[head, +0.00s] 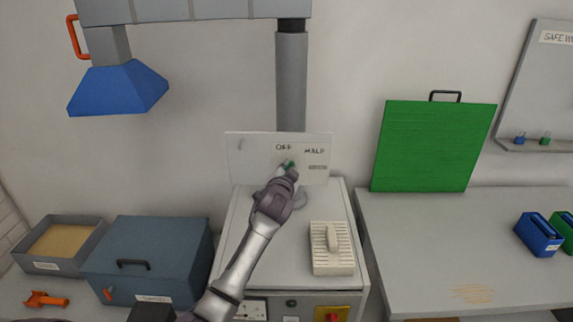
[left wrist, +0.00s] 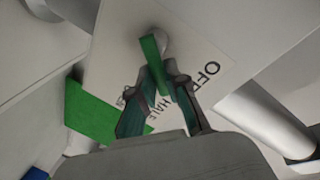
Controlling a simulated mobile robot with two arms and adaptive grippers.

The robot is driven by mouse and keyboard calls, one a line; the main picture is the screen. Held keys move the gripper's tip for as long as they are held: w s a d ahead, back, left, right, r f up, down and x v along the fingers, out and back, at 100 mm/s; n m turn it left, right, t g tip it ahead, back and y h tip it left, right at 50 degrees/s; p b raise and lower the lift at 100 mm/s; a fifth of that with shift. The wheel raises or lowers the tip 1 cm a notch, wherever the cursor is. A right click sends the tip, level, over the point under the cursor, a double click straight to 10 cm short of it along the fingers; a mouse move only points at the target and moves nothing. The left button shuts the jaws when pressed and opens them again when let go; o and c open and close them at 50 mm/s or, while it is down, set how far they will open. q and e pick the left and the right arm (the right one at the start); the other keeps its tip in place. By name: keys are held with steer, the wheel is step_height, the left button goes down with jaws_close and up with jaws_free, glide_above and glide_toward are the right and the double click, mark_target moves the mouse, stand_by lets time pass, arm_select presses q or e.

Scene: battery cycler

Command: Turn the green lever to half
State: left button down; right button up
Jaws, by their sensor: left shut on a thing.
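The green lever (head: 289,164) is on the upright white panel (head: 250,150) behind the grey cabinet top. The panel carries the words OFF and HALF, with HALF to the right. My left gripper (head: 287,172) reaches up to the lever and mostly hides it in the head view. In the left wrist view, the lever (left wrist: 152,52) sits between the fingertips of my left gripper (left wrist: 157,75), which is shut on it. The panel (left wrist: 205,35) with its lettering lies behind. Which mark the lever points to is hard to tell. My right gripper is not in view.
A cream ribbed block (head: 331,262) stands on the cabinet top, right of my left arm. A grey post (head: 291,85) rises behind the panel. A green board (head: 432,147) leans at the right. A blue-grey box (head: 150,250) stands at the left. The right table (head: 430,235) is mostly clear.

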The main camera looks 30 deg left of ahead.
arm_select(q)
steer(key=shift+m, duration=0.3)
steer(key=c, duration=1.2)
jaws_free()
steer(key=shift+w, duration=0.1)
steer(key=v, duration=1.2)
steer(key=shift+d, duration=0.15)
